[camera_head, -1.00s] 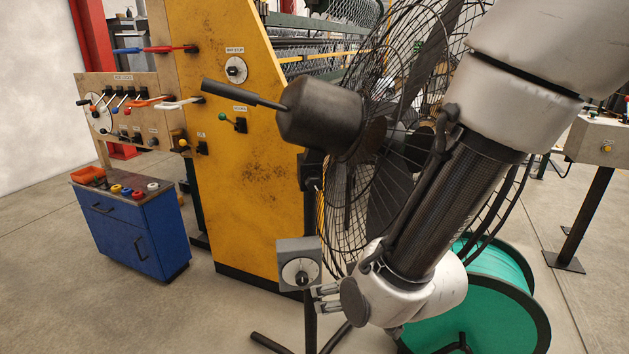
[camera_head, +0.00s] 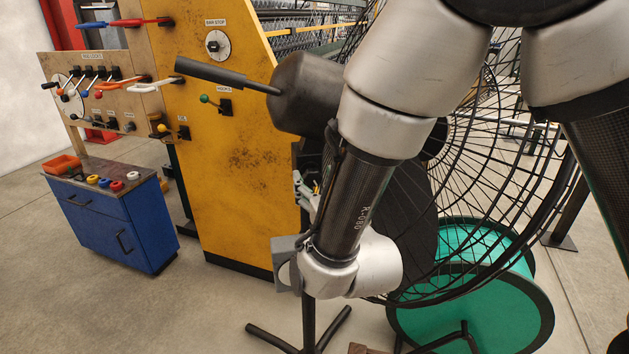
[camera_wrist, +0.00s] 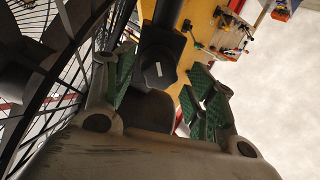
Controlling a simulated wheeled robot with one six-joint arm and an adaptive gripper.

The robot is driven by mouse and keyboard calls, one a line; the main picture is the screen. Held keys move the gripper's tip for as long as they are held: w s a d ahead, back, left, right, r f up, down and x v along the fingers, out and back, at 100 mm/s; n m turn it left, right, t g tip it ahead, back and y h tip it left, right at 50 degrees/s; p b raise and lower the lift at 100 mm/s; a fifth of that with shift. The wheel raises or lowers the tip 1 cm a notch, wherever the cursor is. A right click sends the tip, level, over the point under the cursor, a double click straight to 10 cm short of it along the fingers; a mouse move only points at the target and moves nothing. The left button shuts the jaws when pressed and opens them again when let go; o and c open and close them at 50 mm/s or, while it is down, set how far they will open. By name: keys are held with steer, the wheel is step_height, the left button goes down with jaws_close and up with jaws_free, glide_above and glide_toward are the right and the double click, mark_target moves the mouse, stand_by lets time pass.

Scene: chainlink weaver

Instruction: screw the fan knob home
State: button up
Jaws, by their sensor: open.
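The fan (camera_head: 470,190) with its wire cage and black motor housing (camera_head: 300,92) stands in the middle of the head view. In the wrist view a black knob (camera_wrist: 159,70) with a short white mark, seemingly the fan knob, lies between my fingers. My gripper (camera_wrist: 163,88) is open, with a green-padded finger on each side of the knob; no contact is clear. In the head view my gripper (camera_head: 308,190) points up beside the fan's post, below the motor housing. My wrist hides the knob there, and how deep it is screwed cannot be told.
The cage and a green spool (camera_head: 470,295) are to the right. A yellow machine panel (camera_head: 235,150) and a blue cabinet (camera_head: 118,225) stand at left, with open floor before them.

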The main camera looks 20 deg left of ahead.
steer(key=shift+w+a, duration=0.25)
steer(key=shift+w, duration=0.15)
steer(key=c, duration=1)
steer(key=shift+c, duration=0.2)
